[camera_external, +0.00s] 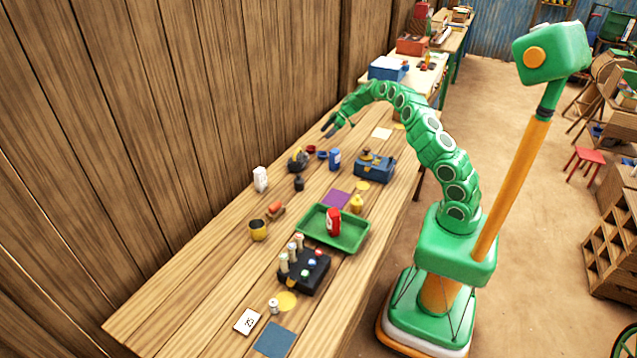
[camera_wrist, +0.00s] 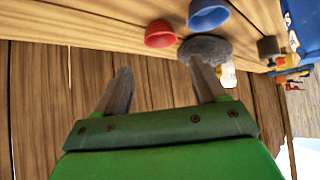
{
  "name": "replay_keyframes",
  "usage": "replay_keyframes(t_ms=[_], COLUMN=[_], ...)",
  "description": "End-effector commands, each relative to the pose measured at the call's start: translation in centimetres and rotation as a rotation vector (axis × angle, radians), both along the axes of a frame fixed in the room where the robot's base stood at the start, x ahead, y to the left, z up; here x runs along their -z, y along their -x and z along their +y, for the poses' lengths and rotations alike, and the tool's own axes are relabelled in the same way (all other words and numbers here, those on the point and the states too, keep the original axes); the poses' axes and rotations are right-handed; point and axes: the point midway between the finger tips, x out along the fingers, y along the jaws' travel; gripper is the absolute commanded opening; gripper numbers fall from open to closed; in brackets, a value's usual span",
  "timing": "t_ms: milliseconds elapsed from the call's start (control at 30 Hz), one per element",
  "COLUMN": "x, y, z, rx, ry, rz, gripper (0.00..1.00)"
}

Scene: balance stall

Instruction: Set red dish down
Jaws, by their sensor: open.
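The red dish (camera_external: 311,149) is a small round bowl near the wall side of the long wooden table. In the wrist view the red dish (camera_wrist: 160,34) shows just beyond the fingertips, between them and clear of both. A blue dish (camera_wrist: 208,14) is close beside it; it also shows in the external view (camera_external: 322,155). My gripper (camera_external: 331,130) is open and empty, near the red dish. It also shows in the wrist view (camera_wrist: 160,68). I cannot tell exactly what the red dish rests on.
A dark item (camera_external: 298,161), a blue can (camera_external: 335,159) and a blue box (camera_external: 375,167) stand nearby. A green tray (camera_external: 310,232) with a red bottle (camera_external: 333,222) is nearer the camera. A plank wall (camera_external: 200,90) runs along the table. Bare wood lies between the items.

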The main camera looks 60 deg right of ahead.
Motion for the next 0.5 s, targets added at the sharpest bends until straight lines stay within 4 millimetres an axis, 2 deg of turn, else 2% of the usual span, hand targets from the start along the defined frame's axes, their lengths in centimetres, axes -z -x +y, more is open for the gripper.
replay_keyframes(t_ms=[267, 367, 500], x=[-0.6, -1.6, -4.3], y=[0.2, 0.2, 0.4], z=[0.2, 1.9, 6.1], rx=[-0.003, -0.009, -0.025], ry=[-0.006, -0.023, -0.069], rz=[0.004, 0.018, 0.057], gripper=[0.70, 0.70, 0.70])
